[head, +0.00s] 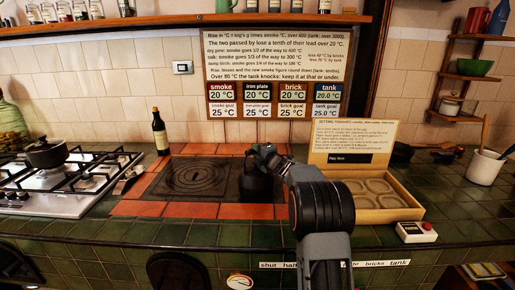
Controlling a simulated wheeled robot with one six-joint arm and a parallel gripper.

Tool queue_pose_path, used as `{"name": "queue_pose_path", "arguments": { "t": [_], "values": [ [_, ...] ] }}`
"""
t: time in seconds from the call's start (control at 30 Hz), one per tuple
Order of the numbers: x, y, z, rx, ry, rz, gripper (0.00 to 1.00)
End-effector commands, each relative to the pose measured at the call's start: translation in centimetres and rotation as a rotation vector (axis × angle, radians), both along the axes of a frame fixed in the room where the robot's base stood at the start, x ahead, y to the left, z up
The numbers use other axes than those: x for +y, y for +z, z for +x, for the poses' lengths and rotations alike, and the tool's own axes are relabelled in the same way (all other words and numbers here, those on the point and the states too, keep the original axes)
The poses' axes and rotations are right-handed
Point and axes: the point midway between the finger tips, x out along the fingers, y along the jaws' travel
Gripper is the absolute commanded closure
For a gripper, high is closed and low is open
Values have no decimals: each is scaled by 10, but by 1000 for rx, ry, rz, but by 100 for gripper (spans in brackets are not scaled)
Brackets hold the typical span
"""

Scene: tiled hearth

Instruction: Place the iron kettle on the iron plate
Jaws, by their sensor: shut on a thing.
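The iron kettle (254,186) is a dark, rounded shape in the head view, right of the ringed part of the iron plate. My gripper (264,156) is at its top, shut on it, and my arm hides its right side. The iron plate (194,178) is dark, with round rings on its left part, and is set in a frame of red bricks. The kettle is over the dark surface at the right of this frame. I cannot tell whether its base touches that surface.
A dark bottle (160,132) stands behind the plate's left edge. A gas hob (65,180) with a black pot (46,153) is at left. At right are an open compartmented box (395,205) and a small device with a red button (416,232). Green tiles run along the front.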

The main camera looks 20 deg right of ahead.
Motion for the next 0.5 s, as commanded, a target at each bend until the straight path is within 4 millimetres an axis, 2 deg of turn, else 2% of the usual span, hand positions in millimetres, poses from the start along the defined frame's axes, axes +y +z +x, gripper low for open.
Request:
{"name": "queue_pose_path", "arguments": {
  "t": [0.03, 0.33, 0.37, 0.5],
  "values": [
    [0, 7, 0, -12, 1, -1, 100],
    [0, 3, 0, -11, 1, -1, 100],
    [0, -1, 0, -1, 0, -1, 76],
    [0, -1, 0, -1, 0, 0, 63]
  ]
}}
